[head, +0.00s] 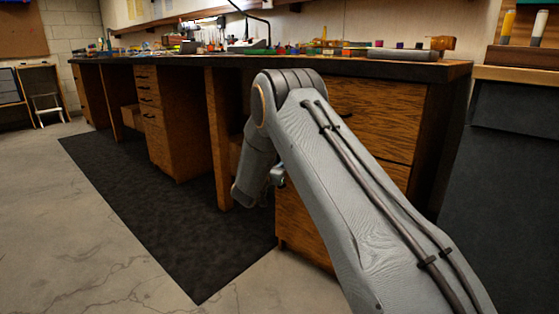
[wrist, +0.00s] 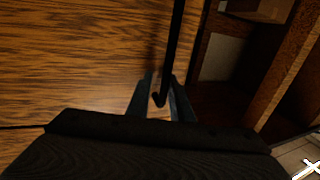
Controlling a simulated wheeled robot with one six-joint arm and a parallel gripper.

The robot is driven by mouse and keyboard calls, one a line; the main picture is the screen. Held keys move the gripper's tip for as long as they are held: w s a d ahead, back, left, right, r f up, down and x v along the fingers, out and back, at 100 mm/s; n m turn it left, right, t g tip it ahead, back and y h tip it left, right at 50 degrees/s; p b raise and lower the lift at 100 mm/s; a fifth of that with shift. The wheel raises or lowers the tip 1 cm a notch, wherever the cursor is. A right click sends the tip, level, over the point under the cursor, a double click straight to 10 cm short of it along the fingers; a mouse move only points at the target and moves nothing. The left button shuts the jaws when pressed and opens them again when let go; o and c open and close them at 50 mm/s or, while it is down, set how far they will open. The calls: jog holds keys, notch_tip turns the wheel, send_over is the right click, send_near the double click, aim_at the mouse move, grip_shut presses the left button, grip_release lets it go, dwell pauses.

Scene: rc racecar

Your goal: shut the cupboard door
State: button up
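In the wrist view a wood-grain front (wrist: 85,60) fills the left side; it may be the cupboard door, but its outer edges are out of view. A dark bar handle (wrist: 176,40) runs down it and ends in a small hook. My gripper (wrist: 161,88) is open, its two fingers apart on either side of the handle's lower end. I cannot tell whether either finger touches it. In the head view my arm hides most of the cabinet fronts (head: 375,115) behind it, and my fingertips are not clear there. No swung-open door is plain in that view.
A long workbench (head: 400,68) carries tools and small parts. A dark mat (head: 150,200) lies on the floor before it, with free concrete floor (head: 60,240) at left. A dark cabinet (head: 515,180) stands at right. The wrist view shows a dark open recess (wrist: 220,85) right of the front.

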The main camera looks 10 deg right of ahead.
jog(key=p+v, duration=0.2)
jog(key=v, duration=0.4)
jog(key=shift+a, duration=0.55)
jog(key=shift+s, duration=0.1)
jog(key=shift+c, duration=0.7)
